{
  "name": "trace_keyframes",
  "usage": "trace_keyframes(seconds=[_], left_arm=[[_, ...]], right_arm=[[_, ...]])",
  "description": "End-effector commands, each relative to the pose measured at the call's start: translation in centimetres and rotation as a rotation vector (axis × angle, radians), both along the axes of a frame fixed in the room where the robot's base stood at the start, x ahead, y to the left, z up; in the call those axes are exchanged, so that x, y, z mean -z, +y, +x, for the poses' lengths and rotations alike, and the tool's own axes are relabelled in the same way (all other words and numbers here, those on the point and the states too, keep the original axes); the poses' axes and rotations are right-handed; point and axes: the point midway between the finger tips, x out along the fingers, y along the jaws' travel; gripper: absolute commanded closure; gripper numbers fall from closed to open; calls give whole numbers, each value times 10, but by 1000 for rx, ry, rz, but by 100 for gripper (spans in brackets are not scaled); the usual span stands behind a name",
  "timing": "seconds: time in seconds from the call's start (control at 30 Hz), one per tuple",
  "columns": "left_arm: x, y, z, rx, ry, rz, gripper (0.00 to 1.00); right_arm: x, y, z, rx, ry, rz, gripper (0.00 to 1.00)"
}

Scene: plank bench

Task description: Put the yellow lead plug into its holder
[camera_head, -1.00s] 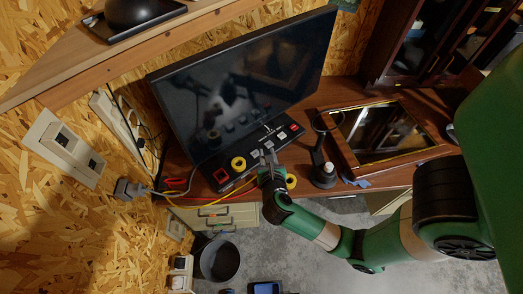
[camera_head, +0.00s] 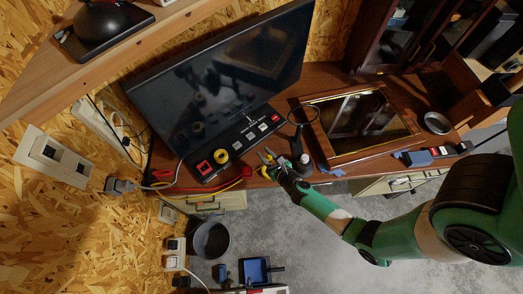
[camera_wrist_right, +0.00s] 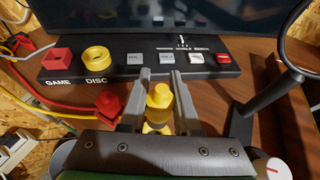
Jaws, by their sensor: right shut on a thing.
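The yellow lead plug (camera_wrist_right: 158,104) stands between the two fingers of my right gripper (camera_wrist_right: 162,82) in the right wrist view, and the gripper is shut on it. The yellow ring holder (camera_wrist_right: 97,59) sits on the black panel above the DISC label, up and left of the plug and apart from it. The holder also shows in the head view (camera_head: 221,156). There my right gripper (camera_head: 268,157) is at the bench's front edge, to the right of the holder. My left gripper is not in view.
A red holder (camera_wrist_right: 57,60) marked GAME is left of the yellow one. A red plug (camera_wrist_right: 110,101) is close beside my left-hand finger. A dark stand (camera_wrist_right: 265,100) rises on the right. A monitor (camera_head: 225,85) stands behind the panel; a framed picture (camera_head: 345,157) lies to the right.

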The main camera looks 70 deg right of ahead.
Motion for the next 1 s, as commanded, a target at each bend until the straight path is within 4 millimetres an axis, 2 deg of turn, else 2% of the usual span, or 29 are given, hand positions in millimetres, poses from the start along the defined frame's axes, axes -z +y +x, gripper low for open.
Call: trace_keyframes(seconds=[0.37,0.8,1.0], left_arm=[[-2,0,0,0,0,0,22],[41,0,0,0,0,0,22],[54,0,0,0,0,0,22]], right_arm=[[-1,0,-1,3,-2,2,100],[43,0,-1,3,-1,2,100],[57,0,-1,3,-1,1,100]])
